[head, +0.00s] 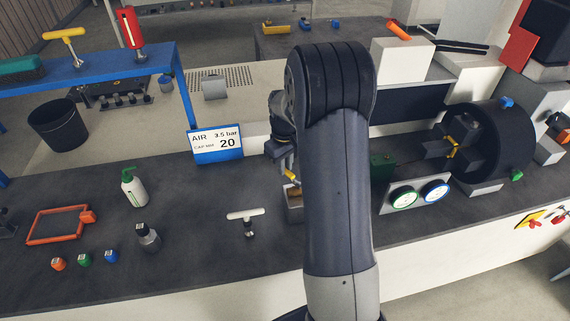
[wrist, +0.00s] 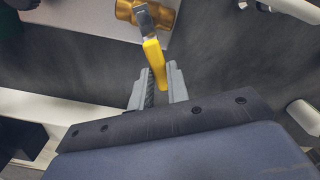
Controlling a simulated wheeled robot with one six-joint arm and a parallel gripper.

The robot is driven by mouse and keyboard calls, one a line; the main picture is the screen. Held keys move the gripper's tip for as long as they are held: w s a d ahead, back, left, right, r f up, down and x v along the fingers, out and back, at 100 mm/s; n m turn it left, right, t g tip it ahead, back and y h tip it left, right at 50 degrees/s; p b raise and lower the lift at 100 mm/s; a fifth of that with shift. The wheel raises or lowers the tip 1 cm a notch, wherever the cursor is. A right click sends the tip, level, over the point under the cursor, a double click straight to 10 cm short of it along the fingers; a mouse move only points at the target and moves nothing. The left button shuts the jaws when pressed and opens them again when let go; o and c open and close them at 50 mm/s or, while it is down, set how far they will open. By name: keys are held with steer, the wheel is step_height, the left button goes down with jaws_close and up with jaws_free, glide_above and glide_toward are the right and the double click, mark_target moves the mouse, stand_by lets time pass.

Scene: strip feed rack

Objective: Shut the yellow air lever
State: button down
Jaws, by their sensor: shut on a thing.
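The yellow air lever (wrist: 154,62) sits on a brass valve body (wrist: 158,12) in the wrist view. My gripper (wrist: 160,80) is closed around the lever's free end, with one grey finger on each side. In the head view the yellow lever (head: 291,177) shows just left of my arm, above a small box-like mount (head: 294,203). My gripper in the head view (head: 284,163) is partly hidden behind my forearm. The valve body is mostly hidden there.
An AIR sign (head: 216,145) stands left of my gripper. Two round gauges (head: 418,194) and a large black chuck (head: 490,140) are to the right. A white T-handle tool (head: 246,217) stands on the dark bench, with a spray bottle (head: 133,188) farther left.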

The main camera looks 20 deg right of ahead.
steer(key=shift+d, duration=0.1)
steer(key=shift+w+d+m+b, duration=0.15)
steer(key=shift+d+m, duration=0.3)
steer(key=shift+m, duration=0.55)
steer(key=shift+s+d+m+b, duration=0.1)
steer(key=shift+d+m+b, duration=0.3)
steer(key=shift+m, duration=0.6)
steer(key=shift+w+d+m+b, duration=0.1)
steer(key=shift+d+m, duration=0.45)
steer(key=shift+m, duration=0.45)
steer(key=shift+r, duration=0.1)
steer(key=c, duration=1.4)
jaws_free()
steer(key=shift+o, duration=0.2)
step_height(320, 180, up, 11)
steer(key=b, duration=0.1)
steer(key=shift+f, duration=0.25)
